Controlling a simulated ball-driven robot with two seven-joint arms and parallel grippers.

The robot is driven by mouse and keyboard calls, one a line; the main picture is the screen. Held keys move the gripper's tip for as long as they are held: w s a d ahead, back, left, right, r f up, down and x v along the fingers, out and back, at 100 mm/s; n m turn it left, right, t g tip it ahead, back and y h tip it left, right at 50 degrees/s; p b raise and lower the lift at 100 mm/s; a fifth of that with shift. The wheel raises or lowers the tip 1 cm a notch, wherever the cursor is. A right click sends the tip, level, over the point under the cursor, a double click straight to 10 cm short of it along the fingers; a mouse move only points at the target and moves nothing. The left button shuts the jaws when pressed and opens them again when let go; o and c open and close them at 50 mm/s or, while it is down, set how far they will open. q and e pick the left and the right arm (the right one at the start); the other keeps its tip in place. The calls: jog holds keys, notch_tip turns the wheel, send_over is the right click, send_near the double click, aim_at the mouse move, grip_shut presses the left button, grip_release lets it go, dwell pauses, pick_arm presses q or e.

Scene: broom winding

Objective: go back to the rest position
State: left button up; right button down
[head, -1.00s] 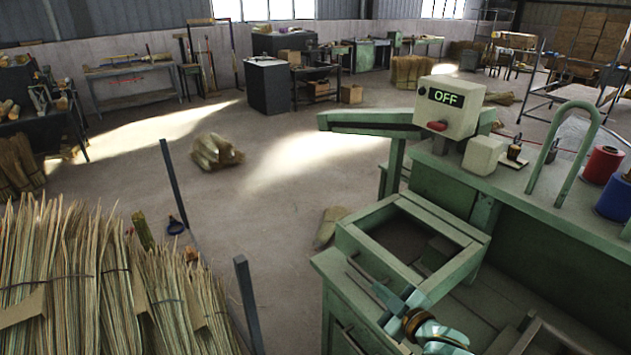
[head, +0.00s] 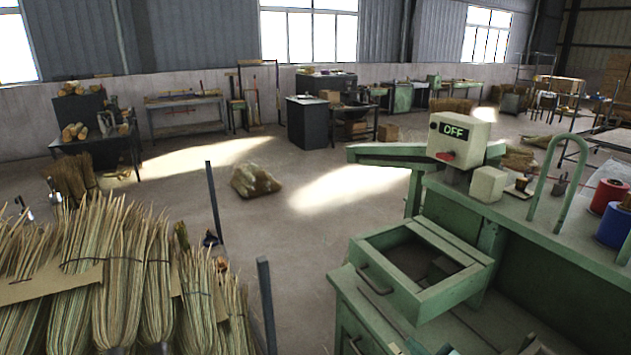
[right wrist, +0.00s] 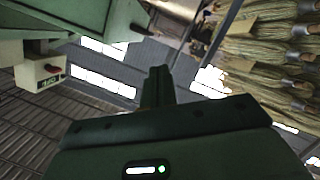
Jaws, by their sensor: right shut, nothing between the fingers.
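My right gripper (right wrist: 160,78) shows in the right wrist view with its dark fingers together and nothing between them. It points up toward the windows and roof, clear of any object. In the head view only a small pale piece of my right arm shows at the bottom edge, in front of the green machine bench (head: 385,318). My left gripper cannot be made out in the head view. The control box (head: 461,138) on the machine reads OFF; it also shows, tilted, in the right wrist view (right wrist: 38,76).
Broom bundles (head: 105,270) fill the lower left, beside dark posts (head: 215,205). An open green drawer (head: 425,300) juts out at the right. A green guide loop (head: 548,180) and red spool (head: 606,195) stand on the bench. The middle floor is mostly clear around a straw bundle (head: 254,181).

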jog(key=s+a+m+g+h, duration=0.1)
jog(key=s+a+g+h, duration=0.15)
jog(key=s, duration=0.65)
jog(key=s+d+r+m+g+h, duration=0.1)
jog(key=s+d+r+g+h, duration=0.15)
jog(key=s+d+h, duration=0.4)
jog(key=s+d+r+m+g+h, duration=0.1)
jog(key=s+d+m+g, duration=0.2)
jog(key=s, duration=0.6)
jog(key=s+a+f+g+y+b, duration=0.15)
jog(key=f+b, duration=0.25)
jog(key=f, duration=1.2)
jog(key=s+a+f+g+y+b, duration=0.15)
jog(key=f+b, duration=0.25)
jog(key=f, duration=1.3)
pick_arm(q)
notch_tip(320, 180, down, 15)
jog(key=s+b, duration=0.2)
jog(key=b, duration=0.5)
jog(key=shift+a+g, duration=0.25)
jog(key=shift+g, duration=0.15)
pick_arm(e)
jog(key=s+f+m+g+y, duration=0.2)
jog(key=s+f, duration=1.9)
jog(key=f, duration=0.2)
jog(key=shift+a+f+g, duration=0.3)
jog(key=shift+a, duration=0.15)
